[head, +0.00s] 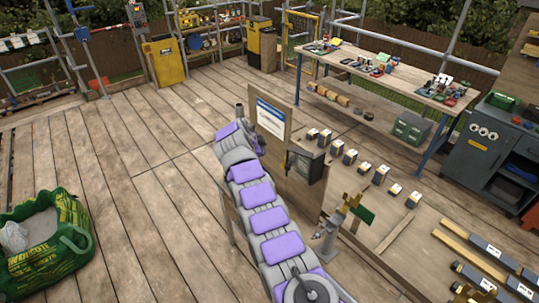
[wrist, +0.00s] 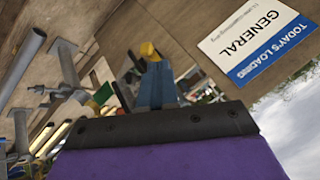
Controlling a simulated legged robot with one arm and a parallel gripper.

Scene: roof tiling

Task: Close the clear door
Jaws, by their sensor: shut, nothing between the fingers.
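A dark-framed box (head: 305,163) is fixed to the upright wooden board (head: 274,92). Its front looks like a see-through panel, probably the clear door, but I cannot tell how far it stands open. In the wrist view my gripper (wrist: 150,52) shows as blue-grey fingers with a yellow tip, shut and empty, pointing toward the board. A dark shape beside the fingers may be part of the box; whether they touch it is unclear. In the head view my arm lies in front of the board, and the fingers are not clearly seen.
A white and blue notice (head: 271,119) is on the board, and also shows in the wrist view (wrist: 258,35). A metal post with a tap-like brass part (head: 328,232) stands right of the box. Several small blocks lie behind. A workbench (head: 400,77) stands farther back. Decking at left is clear beyond a green bag (head: 45,245).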

